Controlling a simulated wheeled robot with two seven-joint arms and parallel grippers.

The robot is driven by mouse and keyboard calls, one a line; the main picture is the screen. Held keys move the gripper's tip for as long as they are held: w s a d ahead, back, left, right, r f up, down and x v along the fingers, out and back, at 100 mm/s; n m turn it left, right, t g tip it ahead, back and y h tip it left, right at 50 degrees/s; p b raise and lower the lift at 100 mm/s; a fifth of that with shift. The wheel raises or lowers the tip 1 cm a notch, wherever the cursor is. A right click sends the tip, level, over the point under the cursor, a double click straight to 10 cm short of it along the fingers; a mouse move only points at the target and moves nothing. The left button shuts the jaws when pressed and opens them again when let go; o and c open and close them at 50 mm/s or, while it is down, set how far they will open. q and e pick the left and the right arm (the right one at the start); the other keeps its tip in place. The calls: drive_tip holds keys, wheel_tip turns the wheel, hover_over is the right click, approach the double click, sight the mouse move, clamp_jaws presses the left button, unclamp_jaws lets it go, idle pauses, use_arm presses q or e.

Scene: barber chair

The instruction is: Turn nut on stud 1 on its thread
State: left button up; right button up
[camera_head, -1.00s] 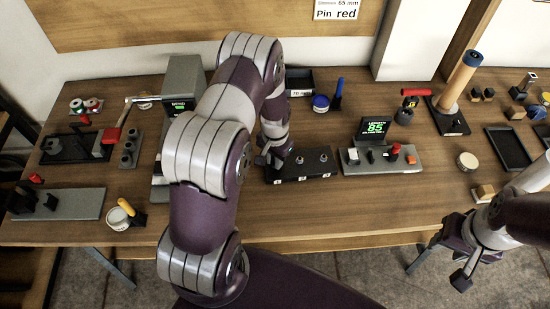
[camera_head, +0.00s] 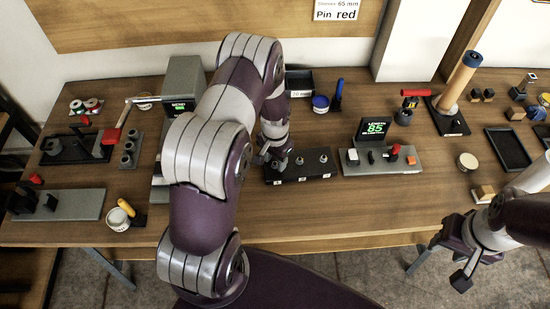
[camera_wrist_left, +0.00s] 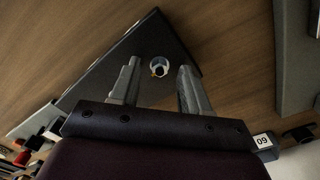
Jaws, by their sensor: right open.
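A black stud board (camera_head: 318,172) lies on the table, with small numbered labels along its front edge. Two metal studs, a middle one (camera_head: 299,160) and a right one (camera_head: 323,158), stand clear on it. My left gripper (camera_head: 272,160) points down over the board's left end, where stud 1 is mostly hidden. In the left wrist view, my left gripper (camera_wrist_left: 159,68) is open, its fingers on either side of a round metal stud end with a nut-like ring (camera_wrist_left: 159,66), with gaps on both sides. My right gripper (camera_head: 463,272) is open and empty in front of the table's edge.
A grey fixture (camera_head: 385,168) with a green length display (camera_head: 375,129) stands just right of the board. A grey machine (camera_head: 184,82) is behind my left arm. A black tray (camera_head: 508,148) lies at the right. The table in front of the board is clear.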

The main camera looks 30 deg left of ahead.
sight(273, 175)
use_arm(q)
drive_tip(key=shift+w+r, duration=0.1)
drive_tip(key=shift+r, duration=0.35)
wheel_tip(273, 175, up, 12)
drive_tip(key=b, duration=0.1)
drive_tip(key=shift+f, duration=0.1)
drive_tip(key=s+d+r+n, duration=0.1)
drive_tip(key=s+d+r, duration=0.2)
drive_tip(key=s, duration=0.4)
drive_tip(key=s+d+r+n+t, duration=0.1)
drive_tip(key=s+d+r, duration=0.1)
drive_tip(key=s+d, duration=0.3)
drive_tip(key=shift+s+d+r, duration=0.15)
drive_tip(key=shift+s+r, duration=0.25)
drive_tip(key=shift+s, duration=0.45)
drive_tip(key=shift+s, duration=0.15)
